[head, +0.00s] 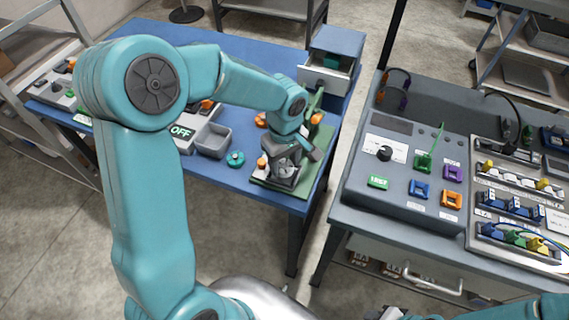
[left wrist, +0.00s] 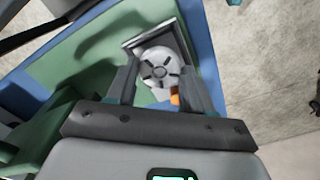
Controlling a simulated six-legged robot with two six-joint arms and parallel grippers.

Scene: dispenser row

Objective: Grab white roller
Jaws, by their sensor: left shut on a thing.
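The white roller (left wrist: 158,68) shows in the left wrist view as a pale round end with dark slots, between the two fingers of my left gripper (left wrist: 163,88). The gripper is shut on it. A grey frame is behind the roller, on a green base. In the head view my left gripper (head: 288,160) reaches down over the green base (head: 262,181) at the right front corner of the blue table, and the roller is mostly hidden there. My right arm shows only in part at the bottom right edge; its fingers cannot be made out.
Orange knobs (head: 262,162) sit on the green fixture. Left of it are a teal knob (head: 236,159) and an open grey bin (head: 212,141). A drawer cabinet (head: 333,65) stands open behind. A gap separates the blue table from the control-panel bench (head: 400,205) at right.

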